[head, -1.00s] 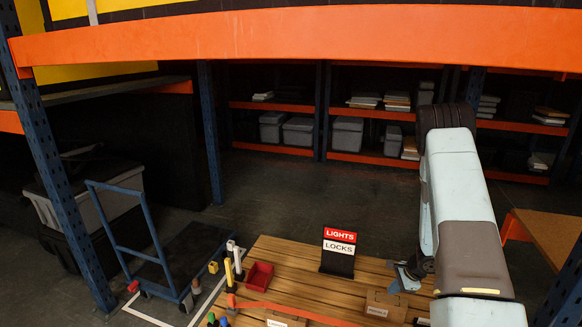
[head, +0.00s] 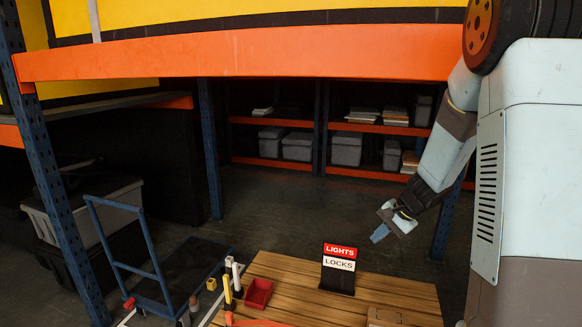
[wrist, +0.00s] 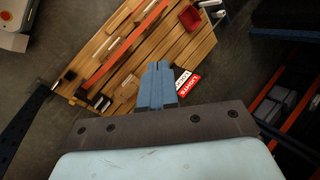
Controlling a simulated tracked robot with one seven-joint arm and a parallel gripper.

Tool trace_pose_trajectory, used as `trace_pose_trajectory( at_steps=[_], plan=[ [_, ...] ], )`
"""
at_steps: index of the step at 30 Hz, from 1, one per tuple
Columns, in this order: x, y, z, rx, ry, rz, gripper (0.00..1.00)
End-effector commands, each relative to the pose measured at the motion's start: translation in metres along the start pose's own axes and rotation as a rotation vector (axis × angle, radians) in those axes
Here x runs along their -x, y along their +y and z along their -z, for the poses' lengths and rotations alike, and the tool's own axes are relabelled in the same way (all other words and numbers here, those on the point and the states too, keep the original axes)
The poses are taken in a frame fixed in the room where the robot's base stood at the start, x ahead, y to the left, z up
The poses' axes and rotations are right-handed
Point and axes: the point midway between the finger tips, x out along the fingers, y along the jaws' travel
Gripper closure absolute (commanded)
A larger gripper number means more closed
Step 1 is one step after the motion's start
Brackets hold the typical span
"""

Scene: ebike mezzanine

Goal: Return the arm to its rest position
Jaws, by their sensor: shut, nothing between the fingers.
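My gripper (head: 380,233) hangs in the air at the right of the head view, above and behind the right part of the wooden pallet-like table. My arm folds down to it from the upper right. In the wrist view my gripper (wrist: 157,68) shows its blue fingers together, with nothing between them. The slatted wooden surface (head: 290,283) lies below, apart from the fingers. The red and white "LIGHTS LOCKS" sign (head: 339,268) stands on it; in the wrist view the sign (wrist: 188,84) shows just right of the fingertips.
A red bin (head: 258,292) and yellow and white posts stand on the surface's left side. A blue cart (head: 125,250) is further left. An orange beam (head: 250,50) crosses overhead. Shelves with grey boxes (head: 297,146) line the back. Open floor lies before them.

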Motion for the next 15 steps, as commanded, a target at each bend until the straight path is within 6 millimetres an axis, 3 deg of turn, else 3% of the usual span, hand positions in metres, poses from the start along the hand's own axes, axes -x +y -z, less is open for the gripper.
trace_pose_trajectory(
  at_steps=[6, 15],
  plan=[
    [0.05, -0.016, -0.044, 0.161, 0.012, -0.013, 1.0],
    [0.11, -0.019, -0.103, 0.37, 0.049, -0.058, 1.0]
  ],
)
